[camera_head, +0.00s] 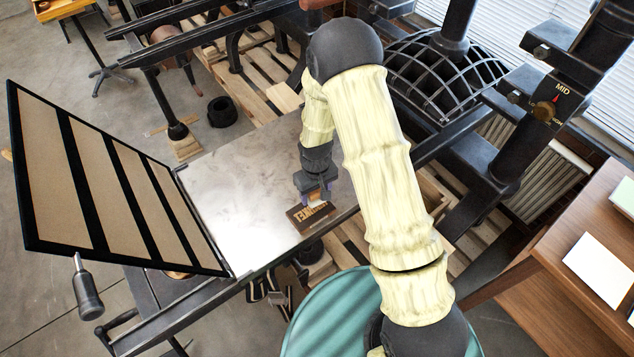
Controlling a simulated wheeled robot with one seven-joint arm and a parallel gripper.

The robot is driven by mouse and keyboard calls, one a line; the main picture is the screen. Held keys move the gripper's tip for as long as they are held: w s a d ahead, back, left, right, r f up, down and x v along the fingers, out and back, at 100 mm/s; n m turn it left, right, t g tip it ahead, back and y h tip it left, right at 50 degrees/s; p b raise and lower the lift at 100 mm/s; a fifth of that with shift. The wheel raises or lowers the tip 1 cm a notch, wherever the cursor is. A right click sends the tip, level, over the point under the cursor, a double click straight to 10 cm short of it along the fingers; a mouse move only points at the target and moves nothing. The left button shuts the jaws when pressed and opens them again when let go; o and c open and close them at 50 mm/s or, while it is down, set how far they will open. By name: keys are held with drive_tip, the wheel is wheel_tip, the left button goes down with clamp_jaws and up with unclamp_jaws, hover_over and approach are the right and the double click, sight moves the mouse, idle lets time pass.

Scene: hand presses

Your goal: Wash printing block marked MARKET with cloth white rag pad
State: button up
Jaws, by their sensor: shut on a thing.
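The printing block (301,222) is a small brown wooden block with raised lettering on its top, which I cannot read clearly. It lies near the front right edge of the grey metal press bed (222,192). My gripper (316,197) points down right over the block. It is shut on a small pale thing, apparently the white rag pad (316,204), at the block's right part. The pad looks to be touching or just above the block's top; I cannot tell which. My fingers hide part of the pad and the block.
A hinged frame (108,190) with dark bars stands tilted open at the bed's left. The press's dark column and wheel cage (440,75) rise at the back right. A wooden table (590,250) with papers stands at the right. The bed's left part is clear.

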drive_tip(key=r+p, duration=0.2)
drive_tip(key=r, duration=0.1)
drive_tip(key=shift+w+r, duration=0.2)
drive_tip(key=shift+r, duration=0.05)
drive_tip(key=shift+s+a+r, duration=0.15)
drive_tip(key=shift+s+r, duration=0.05)
drive_tip(key=shift+r, duration=0.25)
drive_tip(key=shift+w+f, duration=0.1)
